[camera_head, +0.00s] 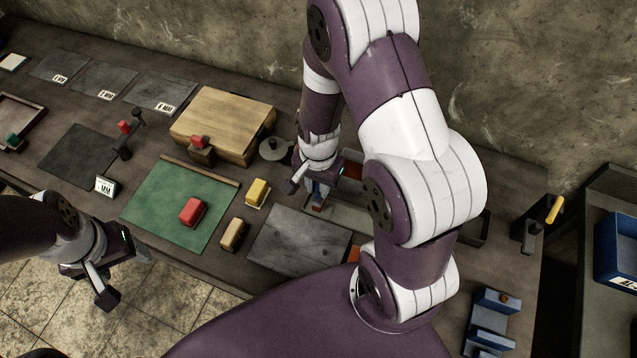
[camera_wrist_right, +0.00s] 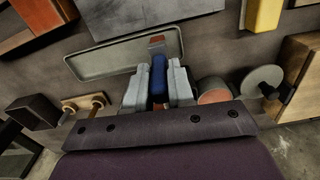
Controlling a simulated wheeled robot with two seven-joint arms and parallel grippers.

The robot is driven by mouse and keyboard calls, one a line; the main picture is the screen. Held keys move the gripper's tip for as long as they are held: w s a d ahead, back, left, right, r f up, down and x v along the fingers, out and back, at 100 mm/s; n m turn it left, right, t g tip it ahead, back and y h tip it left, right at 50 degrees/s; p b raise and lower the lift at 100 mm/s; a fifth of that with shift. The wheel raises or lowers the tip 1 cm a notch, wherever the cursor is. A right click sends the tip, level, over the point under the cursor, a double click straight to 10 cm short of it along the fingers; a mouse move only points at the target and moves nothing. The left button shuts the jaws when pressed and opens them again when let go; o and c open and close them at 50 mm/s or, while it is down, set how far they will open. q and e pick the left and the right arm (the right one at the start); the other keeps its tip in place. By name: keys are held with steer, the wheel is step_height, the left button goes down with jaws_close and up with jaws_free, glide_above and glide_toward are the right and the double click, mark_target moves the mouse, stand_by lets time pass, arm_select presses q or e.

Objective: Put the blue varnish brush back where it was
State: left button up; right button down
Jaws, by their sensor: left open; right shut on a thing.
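The blue varnish brush (camera_wrist_right: 159,74) is between the fingers of my right gripper (camera_wrist_right: 158,90), which is shut on it. In the wrist view its reddish end lies over a long shallow grey tray (camera_wrist_right: 100,66); I cannot tell if it touches the tray. In the head view a bit of the blue brush (camera_head: 318,193) shows below my right gripper (camera_head: 308,186), and the grey tray (camera_head: 346,216) is partly hidden by my right arm. My left gripper (camera_head: 103,284) is open and empty, off the table's front edge over the floor.
A green mat (camera_head: 155,205) with a red block (camera_head: 193,210) lies left of the tray. A yellow block (camera_head: 257,192), a tan block (camera_head: 232,234) and a dark slab (camera_head: 290,240) lie nearby. A wooden box (camera_head: 225,115) and a round metal object (camera_head: 273,149) stand behind.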

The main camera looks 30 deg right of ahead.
steer(key=shift+f, duration=0.45)
steer(key=shift+w, duration=0.2)
steer(key=shift+s+f, duration=0.1)
steer(key=shift+f, duration=0.1)
steer(key=c, duration=1)
jaws_free()
step_height(320, 180, up, 12)
steer(key=shift+f+b, duration=0.1)
steer(key=shift+b, duration=0.2)
steer(key=s+n, duration=0.1)
steer(key=n, duration=0.2)
steer(key=s+a+n+t, duration=0.1)
steer(key=s+n, duration=0.1)
steer(key=n, duration=0.2)
steer(key=s+a+n, duration=0.1)
steer(key=n, duration=0.2)
steer(key=shift+s+a+r+n, duration=0.1)
steer(key=shift+s+r+n, duration=0.05)
steer(key=shift+r+n, duration=0.25)
steer(key=shift+c, duration=0.2)
